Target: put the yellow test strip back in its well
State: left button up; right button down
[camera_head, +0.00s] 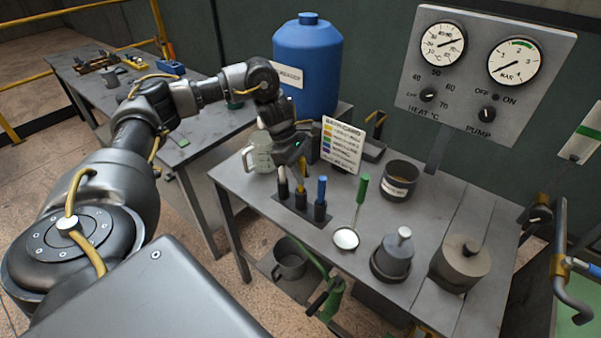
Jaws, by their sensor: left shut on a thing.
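My left gripper (299,161) is shut on the yellow test strip (302,176) above the metal table. The strip points down, close over or at the mouth of the middle black well (300,199). I cannot tell whether its tip is inside. The blue strip (321,187) stands upright in the right-hand well (320,211). The left-hand well (283,188) shows no coloured strip, and its top is close to the gripper. The upper part of the yellow strip is hidden by the fingers. My right gripper is out of view.
A colour chart card (341,145) stands right behind the wells. A glass jug (260,152) is to their left. A blue tank (307,70) stands behind.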

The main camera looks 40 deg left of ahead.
aim_at(301, 158)
pick_arm(q)
jog(key=shift+r+p, duration=1.6)
jog(key=shift+r, duration=0.85)
jog(key=shift+f+b, duration=2.7)
jog(key=shift+f, duration=0.75)
jog(key=o, duration=0.9)
jog(key=shift+o, duration=0.2)
jog(key=p+v, duration=0.2)
jog(key=v, duration=0.9)
